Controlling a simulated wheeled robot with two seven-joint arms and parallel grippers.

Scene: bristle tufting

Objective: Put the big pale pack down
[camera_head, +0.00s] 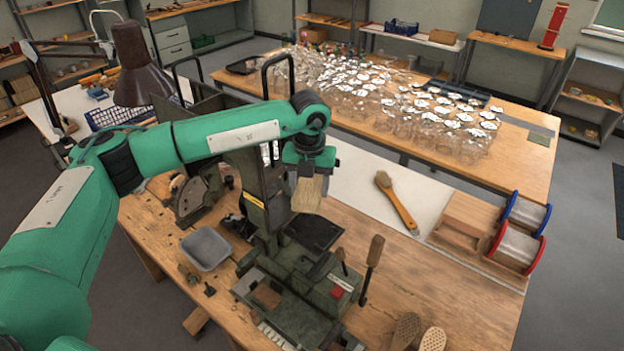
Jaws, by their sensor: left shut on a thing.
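My left gripper (307,172) points down near the middle of the head view, at the end of my green arm. It is shut on the big pale pack (307,196), a straw-coloured block that hangs below the fingers. The pack appears to be above the workbench, beside the upright column of the dark green machine (262,200). The gap beneath the pack is hard to judge. The gripper hides the pack's top. My right gripper is not in view.
A brush (396,203) lies on a white strip (356,178). A wooden block (468,218) and two wire spools (518,232) stand at right. A grey tray (206,249) sits at left. Bare bench (400,285) shows front right. Glassware crowds the table (535,160) behind.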

